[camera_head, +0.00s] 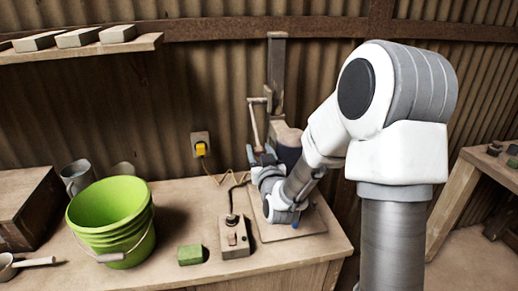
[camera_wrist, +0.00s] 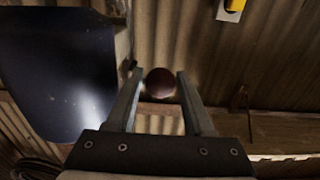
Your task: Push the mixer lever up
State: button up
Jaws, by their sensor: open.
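The mixer lever (camera_head: 253,126) is a pale thin rod hanging down from a bracket on the upright post (camera_head: 276,75) in the head view. Its lower end reaches my gripper (camera_head: 259,152), which hides that end. In the wrist view a round dark reddish-brown knob (camera_wrist: 160,82) shows between the two fingers of my gripper (camera_wrist: 160,86). The fingers are open, with a visible gap on each side of the knob. Whether the knob lies fully between the fingertips in depth, I cannot tell.
A large dark smooth surface (camera_wrist: 58,70) fills the left of the wrist view. On the bench (camera_head: 180,275) are a green bucket (camera_head: 110,215), a green block (camera_head: 190,254) and a switch box (camera_head: 234,238). A yellow plug (camera_head: 201,148) sits in the wall socket behind.

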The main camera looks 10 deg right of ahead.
grip_shut()
dwell(1.4)
